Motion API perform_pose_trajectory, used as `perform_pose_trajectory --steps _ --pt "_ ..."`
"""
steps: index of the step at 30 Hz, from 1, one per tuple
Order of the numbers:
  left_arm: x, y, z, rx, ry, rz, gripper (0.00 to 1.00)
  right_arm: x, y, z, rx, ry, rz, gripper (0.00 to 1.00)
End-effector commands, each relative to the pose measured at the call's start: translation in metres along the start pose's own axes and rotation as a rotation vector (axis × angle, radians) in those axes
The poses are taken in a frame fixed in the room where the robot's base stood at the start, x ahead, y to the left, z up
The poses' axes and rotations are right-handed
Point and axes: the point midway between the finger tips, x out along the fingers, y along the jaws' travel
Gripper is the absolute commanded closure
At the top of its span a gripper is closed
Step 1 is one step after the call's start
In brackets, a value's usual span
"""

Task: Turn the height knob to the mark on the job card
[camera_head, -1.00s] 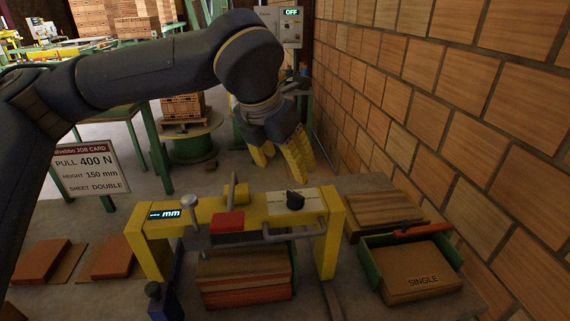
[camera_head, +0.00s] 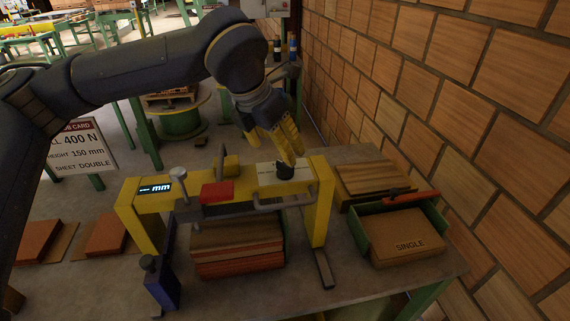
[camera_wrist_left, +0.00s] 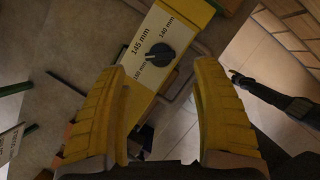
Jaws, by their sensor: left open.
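The black height knob (camera_head: 285,171) sits on a pale scale plate (camera_head: 268,174) at the right end of the yellow press frame (camera_head: 318,215). In the left wrist view the knob (camera_wrist_left: 159,59) shows beside the printed marks 140 mm, 145 mm and 150 mm. I cannot tell surely which mark it points to. The job card (camera_head: 85,146) at left reads height 150 mm, sheet double. My left gripper (camera_head: 278,153) is open just above and behind the knob; in its wrist view the knob shows between the fingertips (camera_wrist_left: 164,66), and no contact shows. My right gripper is out of view.
A lit mm display (camera_head: 160,188), a red block (camera_head: 217,192) and a grey handle (camera_head: 283,203) are on the frame. Stacked sheets (camera_head: 238,250) lie under it. A green tray (camera_head: 366,240) holding a box marked SINGLE (camera_head: 408,245) stands right, near the brick wall (camera_head: 480,130).

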Motion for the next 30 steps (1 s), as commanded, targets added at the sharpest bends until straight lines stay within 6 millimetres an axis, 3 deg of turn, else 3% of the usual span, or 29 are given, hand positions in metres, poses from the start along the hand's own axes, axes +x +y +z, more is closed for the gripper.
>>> perform_pose_trajectory --steps 6,13,30 --pt "0.037 -0.001 -0.001 0.001 0.002 -0.002 0.35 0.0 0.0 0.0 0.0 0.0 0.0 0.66" --pt "0.062 0.0 0.0 0.0 0.0 -0.001 0.35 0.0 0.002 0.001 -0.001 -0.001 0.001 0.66" --pt "0.074 0.0 0.0 0.001 -0.001 0.0 0.33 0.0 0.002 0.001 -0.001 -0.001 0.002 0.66"
